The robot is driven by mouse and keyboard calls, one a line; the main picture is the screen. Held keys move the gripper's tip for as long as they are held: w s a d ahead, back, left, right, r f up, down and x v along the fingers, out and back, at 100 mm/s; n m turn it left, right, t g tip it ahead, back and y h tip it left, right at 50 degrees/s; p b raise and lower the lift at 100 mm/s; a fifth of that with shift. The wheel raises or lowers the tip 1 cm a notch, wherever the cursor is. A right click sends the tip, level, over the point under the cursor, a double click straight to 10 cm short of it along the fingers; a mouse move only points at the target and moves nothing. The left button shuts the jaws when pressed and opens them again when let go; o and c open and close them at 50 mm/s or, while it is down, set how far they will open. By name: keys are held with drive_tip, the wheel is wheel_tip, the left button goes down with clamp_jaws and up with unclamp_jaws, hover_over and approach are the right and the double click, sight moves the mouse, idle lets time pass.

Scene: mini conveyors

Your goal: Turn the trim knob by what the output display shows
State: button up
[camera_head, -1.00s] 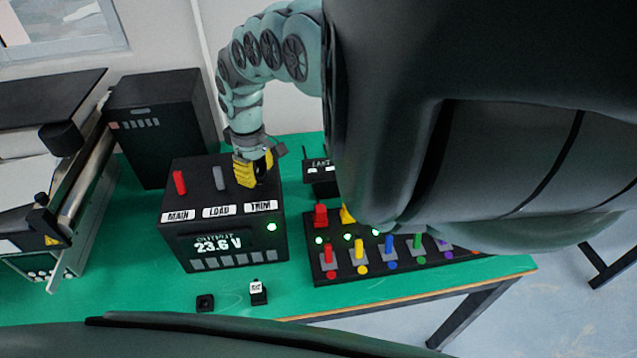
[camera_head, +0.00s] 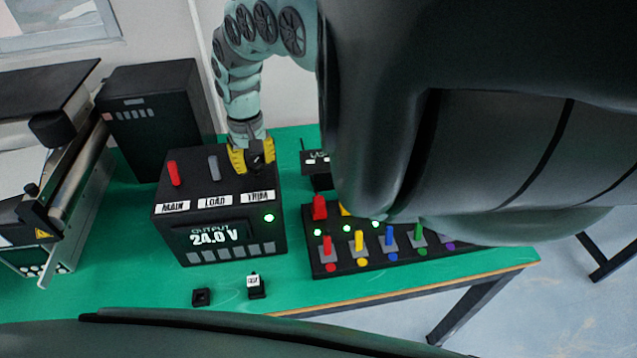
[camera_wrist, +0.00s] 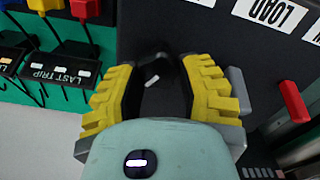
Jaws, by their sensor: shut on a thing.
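The black power box (camera_head: 165,240) stands on the green table with labels MAIN, LOAD and TRIM on its top front edge. Its output display (camera_head: 214,236) reads 24.0 V, and a green light (camera_head: 269,217) glows beside it. My gripper (camera_head: 254,160) is over the TRIM place on the box top, with its yellow fingers shut on the dark trim knob (camera_head: 256,161). In the wrist view the knob (camera_wrist: 153,82) sits between the two yellow fingers and shows a white mark. The red MAIN lever (camera_head: 174,173) and the grey LOAD lever (camera_head: 213,167) stand to the left of my gripper.
A panel with coloured switches (camera_head: 335,265) and lit green lights lies to the right. The LAST TRIP box (camera_wrist: 62,72) stands close to the power box. Two small black items, a socket (camera_head: 202,297) and a labelled block (camera_head: 254,287), lie in front.

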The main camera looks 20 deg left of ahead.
sight(255, 160)
drive_tip(key=shift+w+d, duration=0.1)
drive_tip(key=o, duration=1.2)
drive_tip(key=r, duration=0.7)
drive_tip(key=shift+w+r, duration=0.15)
drive_tip(key=shift+w, duration=0.05)
drive_tip(key=shift+s+r, duration=0.25)
drive_tip(key=shift+r, duration=2.05)
